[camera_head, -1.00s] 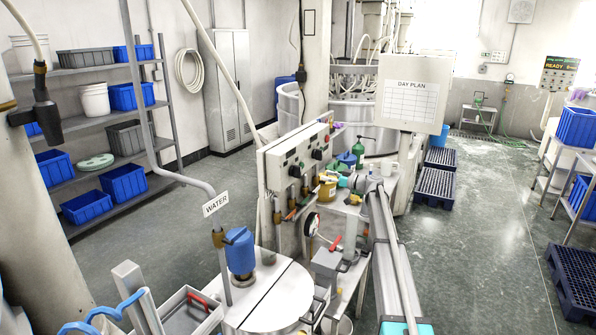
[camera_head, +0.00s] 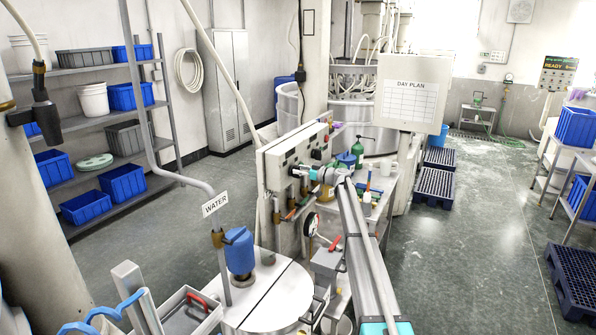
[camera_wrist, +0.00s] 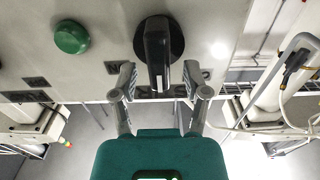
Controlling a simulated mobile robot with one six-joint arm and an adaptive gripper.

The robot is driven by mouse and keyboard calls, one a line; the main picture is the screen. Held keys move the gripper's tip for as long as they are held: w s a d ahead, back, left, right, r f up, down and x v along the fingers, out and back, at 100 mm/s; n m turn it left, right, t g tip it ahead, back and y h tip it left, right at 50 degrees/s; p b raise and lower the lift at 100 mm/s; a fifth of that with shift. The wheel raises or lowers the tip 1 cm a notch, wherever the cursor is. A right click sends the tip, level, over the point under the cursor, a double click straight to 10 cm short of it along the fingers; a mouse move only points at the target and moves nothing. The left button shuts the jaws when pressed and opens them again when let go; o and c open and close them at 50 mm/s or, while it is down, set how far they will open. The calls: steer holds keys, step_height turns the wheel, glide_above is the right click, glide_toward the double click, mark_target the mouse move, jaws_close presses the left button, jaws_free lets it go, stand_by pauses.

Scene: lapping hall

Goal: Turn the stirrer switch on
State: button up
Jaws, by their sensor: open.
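The stirrer switch appears to be the black rotary knob (camera_wrist: 155,50) on the pale control panel (camera_wrist: 225,20) in the wrist view. Its handle points straight down in that picture, towards my gripper. My gripper (camera_wrist: 159,75) is open, with one finger on each side of the handle's lower end. Small gaps show between the handle and both fingers, so I see no clear contact. The lettering around the knob is partly hidden by the fingers. In the head view my gripper (camera_head: 301,172) is at the front of the control panel (camera_head: 280,160) and hides the knob.
A green round button (camera_wrist: 70,37) sits left of the knob in the wrist view. A blue-topped pump (camera_head: 239,250) and a "WATER" sign (camera_head: 215,204) stand in front of the panel. A side table with bottles (camera_head: 367,197) is to the right. The aisle floor (camera_head: 480,220) is clear.

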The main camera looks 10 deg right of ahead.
steer(key=shift+w+a, duration=0.3)
steer(key=shift+a, duration=0.15)
jaws_close()
steer(key=shift+d, duration=0.2)
steer(key=shift+a, duration=0.1)
